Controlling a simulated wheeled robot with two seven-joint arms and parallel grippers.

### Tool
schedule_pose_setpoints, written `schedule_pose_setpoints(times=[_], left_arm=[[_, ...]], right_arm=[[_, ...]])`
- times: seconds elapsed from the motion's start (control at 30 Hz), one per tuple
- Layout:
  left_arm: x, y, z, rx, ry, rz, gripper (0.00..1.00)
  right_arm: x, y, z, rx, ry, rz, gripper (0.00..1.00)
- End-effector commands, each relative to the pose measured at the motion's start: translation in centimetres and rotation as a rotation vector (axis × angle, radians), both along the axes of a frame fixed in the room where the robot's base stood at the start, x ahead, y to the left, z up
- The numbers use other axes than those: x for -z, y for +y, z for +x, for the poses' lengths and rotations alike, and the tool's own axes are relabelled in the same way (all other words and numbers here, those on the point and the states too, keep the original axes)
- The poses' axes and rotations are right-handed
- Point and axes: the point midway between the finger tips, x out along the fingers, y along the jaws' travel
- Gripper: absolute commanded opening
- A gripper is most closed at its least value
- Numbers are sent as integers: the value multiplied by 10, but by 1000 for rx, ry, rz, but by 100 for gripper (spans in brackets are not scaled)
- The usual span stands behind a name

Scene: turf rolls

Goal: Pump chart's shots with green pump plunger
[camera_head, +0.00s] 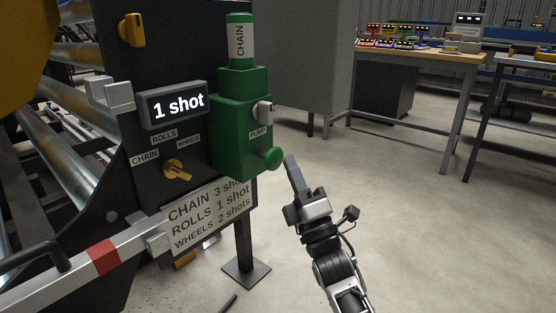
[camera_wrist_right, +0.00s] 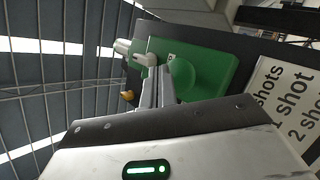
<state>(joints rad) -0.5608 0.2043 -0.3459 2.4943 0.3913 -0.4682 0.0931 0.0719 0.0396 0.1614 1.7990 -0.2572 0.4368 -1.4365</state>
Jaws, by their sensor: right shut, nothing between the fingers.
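The green pump (camera_head: 240,125) stands on a dark panel in the head view, with a CHAIN-labelled cylinder (camera_head: 240,40) on top. Its round green plunger (camera_head: 269,159) sticks out at the lower right; it also shows in the right wrist view (camera_wrist_right: 184,76). The display (camera_head: 173,106) reads "1 shot". The chart (camera_head: 209,214) reads CHAIN 3 shots, ROLLS 1 shot, WHEELS 2 shots. A yellow selector knob (camera_head: 177,170) sits among labels CHAIN, ROLLS and WHEELS. My right gripper (camera_head: 290,161) is shut and empty, just right of the plunger and seemingly apart from it. My left gripper is not in view.
A white rail with a red band (camera_head: 103,257) crosses the lower left. Metal rollers (camera_head: 62,150) lie behind the panel at left. A grey cabinet (camera_head: 305,60) and a workbench (camera_head: 440,56) with small devices stand behind. The floor at right is clear.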

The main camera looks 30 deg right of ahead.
Motion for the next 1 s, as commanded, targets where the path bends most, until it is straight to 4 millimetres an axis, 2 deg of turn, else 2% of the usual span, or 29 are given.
schedule_pose_setpoints(times=[0.03, 0.5, 1.0], left_arm=[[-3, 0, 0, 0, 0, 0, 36], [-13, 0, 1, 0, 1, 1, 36], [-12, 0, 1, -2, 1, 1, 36]], right_arm=[[6, 2, -5, -2, 14, 22, 0], [7, -14, -44, -2, 11, 22, 0], [7, -15, -45, -1, 5, 22, 0]])
